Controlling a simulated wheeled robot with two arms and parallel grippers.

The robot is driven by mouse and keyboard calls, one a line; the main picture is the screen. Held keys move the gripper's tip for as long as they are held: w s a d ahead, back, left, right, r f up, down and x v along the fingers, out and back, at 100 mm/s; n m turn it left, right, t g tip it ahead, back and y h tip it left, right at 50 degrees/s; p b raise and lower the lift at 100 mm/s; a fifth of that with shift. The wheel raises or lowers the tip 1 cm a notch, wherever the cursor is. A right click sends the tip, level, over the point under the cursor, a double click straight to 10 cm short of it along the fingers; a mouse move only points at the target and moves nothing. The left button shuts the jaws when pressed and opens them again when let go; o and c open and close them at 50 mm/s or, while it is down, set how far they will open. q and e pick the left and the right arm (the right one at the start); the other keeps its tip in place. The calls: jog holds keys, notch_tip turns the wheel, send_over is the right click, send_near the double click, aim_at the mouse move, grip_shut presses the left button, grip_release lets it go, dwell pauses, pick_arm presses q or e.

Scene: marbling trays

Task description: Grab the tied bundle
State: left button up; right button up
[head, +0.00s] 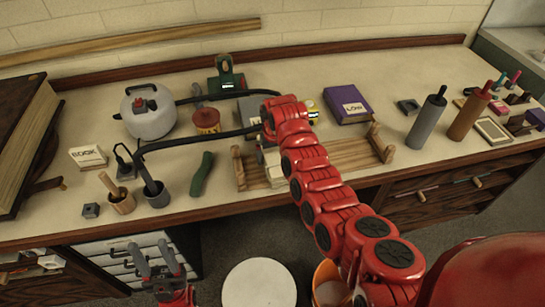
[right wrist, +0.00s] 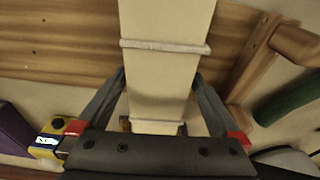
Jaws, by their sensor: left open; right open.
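The tied bundle (right wrist: 165,85) is a long cream block with pale cords around it. In the right wrist view it runs between the two fingers of my right gripper (right wrist: 158,80), which is open with a finger on each side; I cannot tell whether they touch it. In the head view the bundle (head: 271,166) shows as a pale piece at the wooden rack (head: 345,157), partly hidden by my right arm. The right fingertips are hard to make out there. My left gripper (head: 158,262) is open and empty, low in front of the table edge.
A green roll (head: 202,174) lies left of the rack, near grey and wooden cups. A white canister (head: 149,112) with a black hose stands behind. A purple box (head: 347,104) and two rollers (head: 427,117) stand to the right. The front strip left of the rack is partly clear.

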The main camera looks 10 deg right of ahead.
grip_shut()
dwell(0.5)
